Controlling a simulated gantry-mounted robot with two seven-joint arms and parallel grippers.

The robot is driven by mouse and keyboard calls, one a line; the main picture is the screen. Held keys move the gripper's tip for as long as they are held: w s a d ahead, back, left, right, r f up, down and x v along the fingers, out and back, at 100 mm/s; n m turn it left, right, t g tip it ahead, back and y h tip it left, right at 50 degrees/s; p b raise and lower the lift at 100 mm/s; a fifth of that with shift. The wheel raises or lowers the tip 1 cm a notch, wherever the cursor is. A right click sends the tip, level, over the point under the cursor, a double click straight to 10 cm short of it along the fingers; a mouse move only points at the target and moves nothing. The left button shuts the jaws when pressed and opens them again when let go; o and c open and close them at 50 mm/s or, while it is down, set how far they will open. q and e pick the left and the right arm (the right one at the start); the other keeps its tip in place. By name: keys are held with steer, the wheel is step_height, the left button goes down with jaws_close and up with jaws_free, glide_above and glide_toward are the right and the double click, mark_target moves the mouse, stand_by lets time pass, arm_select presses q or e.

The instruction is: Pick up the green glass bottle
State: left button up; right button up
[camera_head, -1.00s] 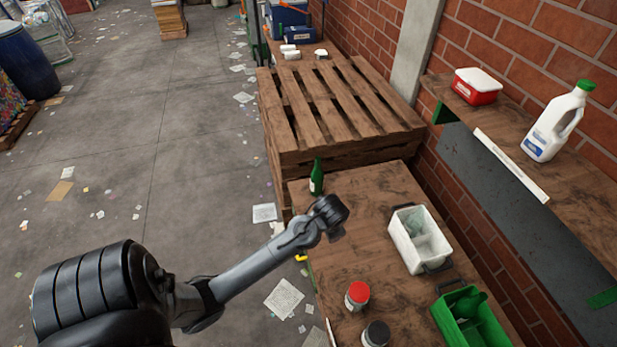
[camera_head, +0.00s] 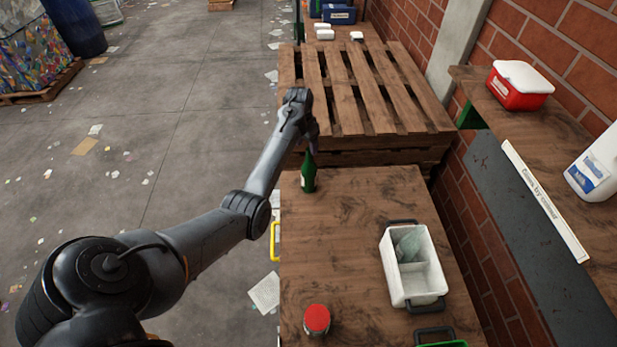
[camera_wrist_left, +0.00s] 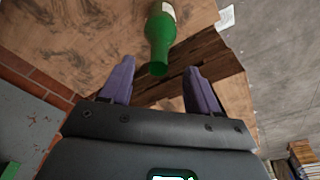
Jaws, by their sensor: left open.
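The green glass bottle (camera_head: 308,176) with a pale label stands upright at the far left corner of the wooden table (camera_head: 345,235). My left gripper (camera_head: 313,143) is at the bottle's top in the head view, partly hidden by its own wrist. In the left wrist view the two purple fingers of my left gripper (camera_wrist_left: 160,75) are spread apart. The bottle (camera_wrist_left: 163,35) shows just beyond them, its mouth between the fingertips. I cannot tell whether a finger touches it. My right gripper is not in view.
A wooden pallet stack (camera_head: 365,85) stands right behind the bottle. A white divided bin (camera_head: 395,280) and a red-lidded jar (camera_head: 317,320) are nearer on the table. A shelf with a red box (camera_head: 520,90) and a white jug (camera_head: 595,170) runs along the brick wall. The table's middle is clear.

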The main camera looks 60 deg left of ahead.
arm_select(q)
glide_above(309, 170)
steer(key=w+a, duration=0.2)
steer(key=shift+s+f, duration=0.15)
steer(key=shift+f, duration=1.5)
steer(key=shift+s+f, duration=0.1)
steer(key=shift+f, duration=1.55)
jaws_close()
